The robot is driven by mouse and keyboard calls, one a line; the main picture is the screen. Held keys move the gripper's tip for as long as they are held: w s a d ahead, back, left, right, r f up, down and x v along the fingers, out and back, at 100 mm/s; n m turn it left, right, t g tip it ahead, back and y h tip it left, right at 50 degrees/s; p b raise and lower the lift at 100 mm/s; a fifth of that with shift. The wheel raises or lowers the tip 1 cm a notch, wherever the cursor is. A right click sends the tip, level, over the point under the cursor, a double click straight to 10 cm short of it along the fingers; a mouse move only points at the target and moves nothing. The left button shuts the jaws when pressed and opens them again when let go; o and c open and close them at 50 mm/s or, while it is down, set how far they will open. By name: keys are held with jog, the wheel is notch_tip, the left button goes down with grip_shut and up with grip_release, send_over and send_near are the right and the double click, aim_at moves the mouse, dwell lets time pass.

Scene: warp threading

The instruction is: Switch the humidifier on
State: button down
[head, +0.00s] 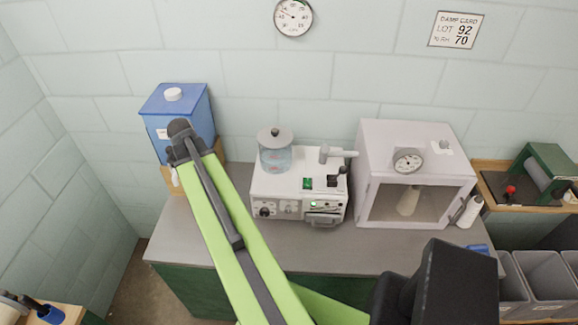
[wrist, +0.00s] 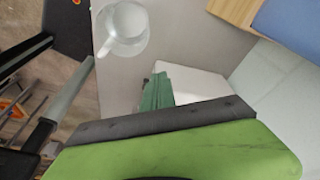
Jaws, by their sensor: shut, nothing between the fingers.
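I cannot make out my gripper's fingertips in either view. In the wrist view my green arm fills the bottom.
A blue tank (head: 187,108) stands at the left, partly behind my arm; it also shows in the wrist view (wrist: 290,25). A white cabinet with a dial (head: 410,135) stands right of the machine. A white bottle (head: 469,211) stands beside it. Bare counter (head: 300,250) lies in front.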

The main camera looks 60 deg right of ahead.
jog(key=s+d+r+m+p, duration=0.3)
jog(key=s+d+r, duration=0.2)
jog(key=s+d, duration=0.45)
notch_tip(320, 180, up, 4)
jog(key=m+g+y+p, duration=0.1)
jog(key=m+p, duration=0.2)
jog(key=p, duration=0.1)
send_over(309, 185)
jog(key=w+a, duration=0.1)
jog(key=w, duration=0.3)
jog(key=shift+a+f, duration=0.1)
jog(key=shift+a, duration=0.05)
jog(key=b+x, duration=1.2)
jog(key=shift+w+a+f, duration=0.1)
jog(key=shift+w+f, duration=0.1)
jog(key=shift+f, duration=0.2)
jog(key=shift+r+p, duration=0.55)
jog(key=shift+r, duration=0.2)
jog(key=shift+w+d+r, duration=0.25)
jog(key=shift+w+d, duration=0.05)
jog(key=shift+d, duration=0.45)
jog(key=shift+p, duration=0.35)
